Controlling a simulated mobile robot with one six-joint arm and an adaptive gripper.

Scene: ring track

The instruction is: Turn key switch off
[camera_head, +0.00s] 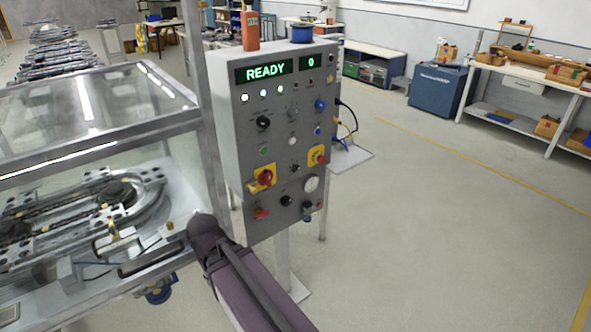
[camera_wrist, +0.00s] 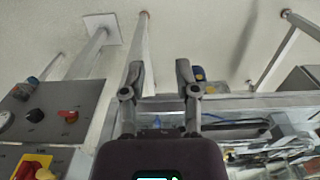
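The grey control panel (camera_head: 290,140) stands upright in the middle of the head view, with a green READY display and a 0 display. It carries several knobs, buttons and switches. A small dark switch (camera_head: 294,168) sits low between the two yellow-backed controls; at this size I cannot tell which control is the key switch. In the wrist view my gripper (camera_wrist: 160,78) is open and empty, its two fingers apart. The panel's lower part (camera_wrist: 55,105) is off to its left, apart from the fingers. The head view does not clearly show the gripper.
A red rotary handle (camera_head: 266,177) and a red button (camera_head: 318,157) sit on yellow plates. The glazed machine (camera_head: 95,110) with its ring track stands close to the panel's left. A metal post rises between them. The floor (camera_head: 430,220) right of the panel is clear.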

